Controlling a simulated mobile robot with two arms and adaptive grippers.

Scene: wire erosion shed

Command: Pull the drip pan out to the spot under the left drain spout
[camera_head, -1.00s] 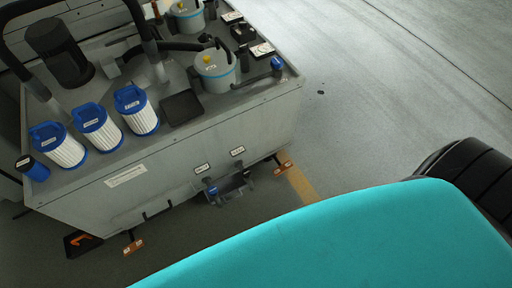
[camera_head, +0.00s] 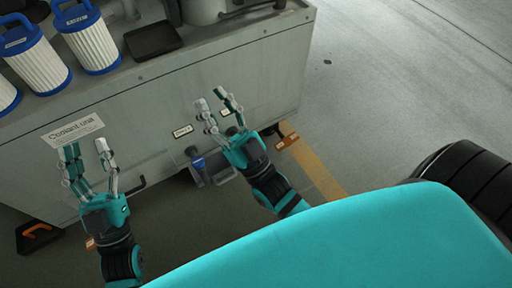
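The coolant unit (camera_head: 150,105) has two small labels low on its front. The left drain spout (camera_head: 197,160), with a blue part, hangs under the left label (camera_head: 183,131). My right gripper covers most of the area under the right label (camera_head: 225,112). A grey piece (camera_head: 223,173) shows low beside the left spout; I cannot tell if it is the drip pan. A dark bent bar (camera_head: 132,188) sticks out at the unit's lower edge. My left gripper (camera_head: 87,160) is open and empty, left of this bar. My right gripper (camera_head: 212,103) is open and empty, in front of the labels.
Blue-and-white filters (camera_head: 92,45) and a black tray (camera_head: 153,40) stand on the unit's top. A black piece with an orange part (camera_head: 38,236) lies on the floor at the left. An orange foot (camera_head: 287,141) is near a yellow floor stripe (camera_head: 318,175).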

